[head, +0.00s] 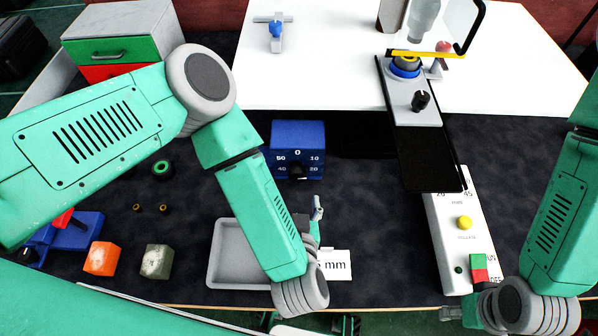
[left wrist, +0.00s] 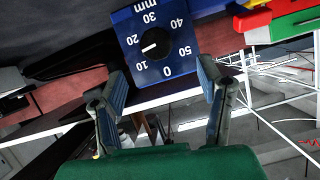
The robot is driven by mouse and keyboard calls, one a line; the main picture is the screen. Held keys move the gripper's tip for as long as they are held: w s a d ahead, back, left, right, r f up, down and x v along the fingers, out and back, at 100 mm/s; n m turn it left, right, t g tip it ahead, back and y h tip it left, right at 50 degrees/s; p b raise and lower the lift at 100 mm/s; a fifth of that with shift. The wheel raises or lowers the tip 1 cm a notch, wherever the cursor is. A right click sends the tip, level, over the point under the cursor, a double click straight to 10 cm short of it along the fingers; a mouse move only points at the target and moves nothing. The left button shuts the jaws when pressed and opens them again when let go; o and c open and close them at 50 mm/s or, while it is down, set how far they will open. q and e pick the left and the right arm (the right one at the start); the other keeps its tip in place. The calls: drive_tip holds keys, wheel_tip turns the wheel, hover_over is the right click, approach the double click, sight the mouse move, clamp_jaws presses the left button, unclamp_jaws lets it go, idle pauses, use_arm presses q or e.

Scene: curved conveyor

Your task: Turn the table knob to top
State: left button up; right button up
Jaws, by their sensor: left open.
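The blue dial box (head: 298,136) stands on the dark table, left of centre in the head view. Its black knob (head: 297,171) is low on the front face, below the printed 0. The left wrist view shows the box rotated, with the knob (left wrist: 155,48) and its white pointer aimed towards the 10–20 side. My left gripper (left wrist: 160,76) is open and faces the dial, fingers apart with nothing between them. In the head view my left forearm mostly hides this gripper (head: 316,206), in front of the box. My right gripper (head: 452,312) is at the lower right, its fingers unclear.
A grey tray (head: 228,252) lies partly under my left arm, beside a white "mm" card (head: 337,265). A white panel (head: 455,232) with a yellow button stands right. An orange cube (head: 101,258) and a greenish cube (head: 157,262) lie left.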

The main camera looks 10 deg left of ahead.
sight(297, 178)
use_arm(q)
drive_tip(key=x, duration=0.6)
drive_tip(key=shift+w+a, duration=0.1)
drive_tip(key=w, duration=0.1)
drive_tip(key=w+f, duration=0.1)
drive_tip(key=w, duration=0.1)
drive_tip(key=shift+w+d+f+p, duration=0.3)
drive_tip(key=shift+w+d, duration=0.1)
drive_tip(key=shift+w+a+f, duration=0.1)
drive_tip(key=shift+w+a, duration=0.05)
drive_tip(key=shift+a, duration=0.7)
drive_tip(key=c, duration=0.5)
drive_tip(key=shift+w+f, duration=0.1)
drive_tip(key=c, duration=0.7)
drive_tip(key=shift+d, duration=0.55)
drive_tip(key=shift+a, duration=0.3)
use_arm(e)
drive_tip(key=shift+w+a+r, duration=0.15)
drive_tip(key=shift+r, duration=0.1)
